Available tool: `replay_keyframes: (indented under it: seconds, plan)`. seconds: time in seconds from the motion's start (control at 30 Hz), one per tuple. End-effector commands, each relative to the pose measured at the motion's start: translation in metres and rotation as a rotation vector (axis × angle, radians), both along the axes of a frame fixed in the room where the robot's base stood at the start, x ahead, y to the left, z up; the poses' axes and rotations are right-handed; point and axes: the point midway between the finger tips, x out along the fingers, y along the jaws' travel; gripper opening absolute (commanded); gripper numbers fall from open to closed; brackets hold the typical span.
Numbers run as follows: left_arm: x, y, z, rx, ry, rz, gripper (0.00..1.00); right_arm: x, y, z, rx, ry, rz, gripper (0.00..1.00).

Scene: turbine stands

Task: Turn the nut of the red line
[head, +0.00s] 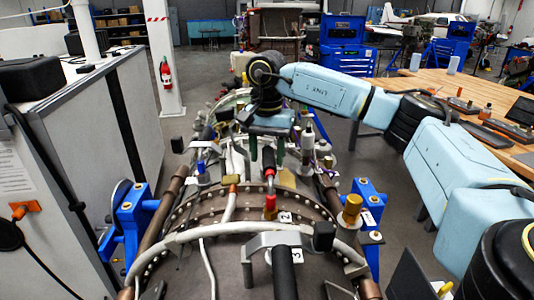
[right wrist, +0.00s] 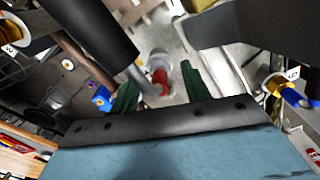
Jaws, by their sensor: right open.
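In the head view, a red nut (head: 270,203) sits on a short grey pipe below a black tube (head: 268,160), on the engine casing. My right gripper (head: 266,147) hangs over the engine beyond it, pointing down. In the right wrist view, my right gripper (right wrist: 157,76) has its two dark green fingers open. A red nut (right wrist: 160,83) on a grey pipe shows between them, in line with the gap. I cannot tell if this is the same nut, or how deep it lies between the fingers. My left gripper is not in view.
The turbine casing (head: 180,262) crowds the space with pipes, blue brackets (head: 130,215) and a gold-topped fitting (head: 350,210). In the right wrist view, a thick black tube (right wrist: 90,30) passes close to the left finger. A wooden workbench (head: 455,95) stands at right.

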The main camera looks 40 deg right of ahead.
Motion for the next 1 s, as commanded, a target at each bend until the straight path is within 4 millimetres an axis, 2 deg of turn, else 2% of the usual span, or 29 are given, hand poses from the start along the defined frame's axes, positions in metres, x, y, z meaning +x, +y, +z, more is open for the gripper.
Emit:
replay_keyframes:
  seconds: [0.17,0.37,0.53,0.7,1.0]
  plan:
    - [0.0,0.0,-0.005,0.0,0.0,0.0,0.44,0.001,0.001,0.028,0.002,-0.006,0.001,0.47]
    - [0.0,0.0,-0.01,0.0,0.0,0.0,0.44,0.001,0.001,0.076,0.002,-0.007,0.001,0.47]
    - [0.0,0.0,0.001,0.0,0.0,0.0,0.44,0.0,0.0,0.111,-0.001,-0.006,0.0,0.47]
    - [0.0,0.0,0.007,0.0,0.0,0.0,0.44,0.0,0.0,0.127,-0.001,-0.003,-0.001,0.47]
    - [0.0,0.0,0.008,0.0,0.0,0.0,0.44,0.0,0.0,0.13,0.0,-0.002,0.0,0.47]
